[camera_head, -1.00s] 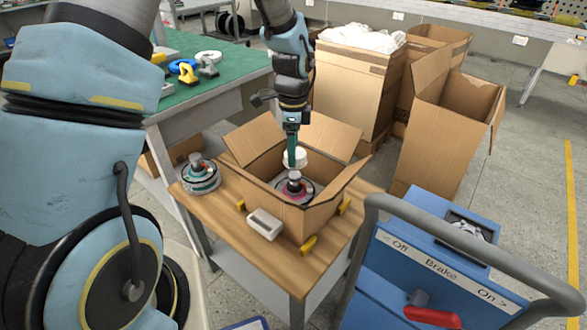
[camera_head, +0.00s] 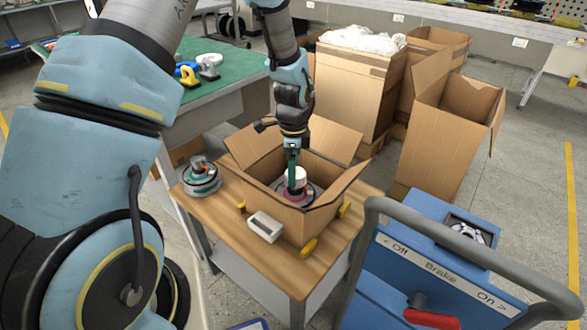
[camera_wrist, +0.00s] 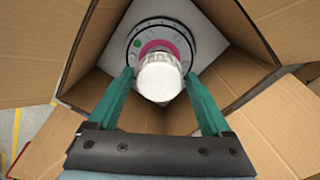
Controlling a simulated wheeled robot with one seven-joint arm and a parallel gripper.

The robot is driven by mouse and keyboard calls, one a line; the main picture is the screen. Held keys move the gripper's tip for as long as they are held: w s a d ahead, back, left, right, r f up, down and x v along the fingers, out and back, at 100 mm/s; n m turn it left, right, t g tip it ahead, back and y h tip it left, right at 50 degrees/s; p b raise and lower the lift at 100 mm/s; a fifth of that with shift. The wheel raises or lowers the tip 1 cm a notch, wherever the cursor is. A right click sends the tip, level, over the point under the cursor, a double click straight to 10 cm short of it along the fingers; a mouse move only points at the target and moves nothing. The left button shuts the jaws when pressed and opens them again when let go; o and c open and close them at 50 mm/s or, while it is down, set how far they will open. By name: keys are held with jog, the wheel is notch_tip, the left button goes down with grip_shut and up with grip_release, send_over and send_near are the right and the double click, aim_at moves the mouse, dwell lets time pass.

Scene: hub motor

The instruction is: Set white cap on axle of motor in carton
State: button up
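The white cap (camera_head: 299,174) sits upright over the axle of the motor in the carton, above its pink ring; it also shows in the wrist view (camera_wrist: 160,78). The motor (camera_wrist: 188,36) is a round grey disc lying on the floor of the open carton (camera_head: 318,218). My gripper (camera_wrist: 160,76) reaches down into the carton. Its green fingers stand either side of the cap, with a narrow gap seeming to show on each side, so it looks open. The axle itself is hidden under the cap.
A second motor (camera_head: 201,177) stands on the wooden table (camera_head: 275,267) left of the carton. A small white box (camera_head: 265,226) and yellow blocks (camera_head: 308,247) lie by the carton. Its raised flaps (camera_head: 334,141) surround my gripper. A blue cart (camera_head: 430,270) stands at the right.

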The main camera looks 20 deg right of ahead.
jog(key=shift+o, duration=1.1)
notch_tip(320, 180, up, 12)
jog(key=b, duration=0.1)
jog(key=s+a+r+n, duration=0.2)
jog(key=a+n, duration=0.9)
jog(key=a, duration=0.4)
jog(key=s+a+r+n+t, duration=0.1)
jog(key=s+a+r+n, duration=0.1)
jog(key=a+n, duration=0.9)
jog(key=a, duration=0.3)
jog(key=shift+s+a+r+n+t, duration=0.15)
jog(key=shift+a+r+n+t, duration=0.15)
jog(key=shift+a+r, duration=0.1)
